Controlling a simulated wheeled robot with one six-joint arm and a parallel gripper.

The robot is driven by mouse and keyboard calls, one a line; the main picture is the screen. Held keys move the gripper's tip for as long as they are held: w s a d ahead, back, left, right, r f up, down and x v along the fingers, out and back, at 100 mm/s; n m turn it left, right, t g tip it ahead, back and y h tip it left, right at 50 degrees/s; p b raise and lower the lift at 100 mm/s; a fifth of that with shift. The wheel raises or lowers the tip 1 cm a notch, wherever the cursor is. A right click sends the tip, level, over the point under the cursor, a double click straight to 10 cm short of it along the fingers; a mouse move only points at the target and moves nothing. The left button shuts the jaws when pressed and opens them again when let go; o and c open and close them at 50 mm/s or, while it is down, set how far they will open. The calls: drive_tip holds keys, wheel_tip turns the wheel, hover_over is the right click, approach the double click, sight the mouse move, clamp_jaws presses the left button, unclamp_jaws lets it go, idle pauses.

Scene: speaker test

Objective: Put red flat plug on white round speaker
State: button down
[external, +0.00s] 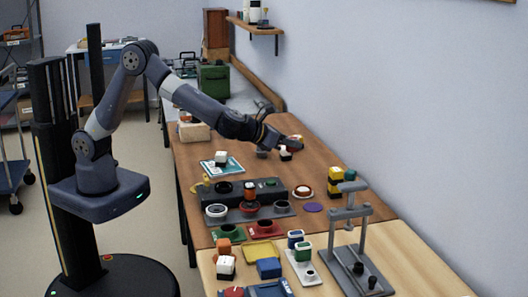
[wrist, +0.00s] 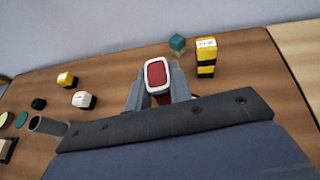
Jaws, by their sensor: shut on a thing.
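My gripper (wrist: 160,95) is shut on a red flat plug (wrist: 157,74) with a white rim, seen face-on between the fingers in the wrist view. In the external view my gripper (external: 291,142) is over the far part of the brown table, with only a small red bit of the plug showing. A white round ring with a dark centre (external: 216,210), perhaps the white round speaker, stands on a grey base at the table's left. A white disc with a reddish-brown top (external: 303,192) lies farther right. Which is the speaker is hard to tell.
A yellow-black stack (wrist: 206,57) and a teal block (wrist: 177,43) stand near the wall. A black-white block (wrist: 84,99) and a yellow-black block (wrist: 67,80) stand left. A tall grey stand (external: 352,230) is at front right. The near table is crowded.

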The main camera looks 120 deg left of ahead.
drive_tip(key=s+d+r, duration=0.1)
drive_tip(key=s+d, duration=0.1)
drive_tip(key=d, duration=1.2)
drive_tip(key=m+t+h+b, duration=0.1)
drive_tip(key=m+b, duration=0.1)
hover_over(215, 209)
drive_tip(key=shift+t, duration=0.3)
wheel_tip(215, 209, down, 9)
drive_tip(key=shift+f+b, duration=0.1)
drive_tip(key=shift+b, duration=0.4)
drive_tip(key=shift+f, duration=0.2)
drive_tip(key=c, duration=1.3)
unclamp_jaws()
drive_tip(key=shift+r, duration=0.15)
drive_tip(key=shift+r, duration=0.15)
drive_tip(key=v, duration=1.2)
drive_tip(key=shift+s, duration=0.1)
drive_tip(key=shift+a, duration=0.15)
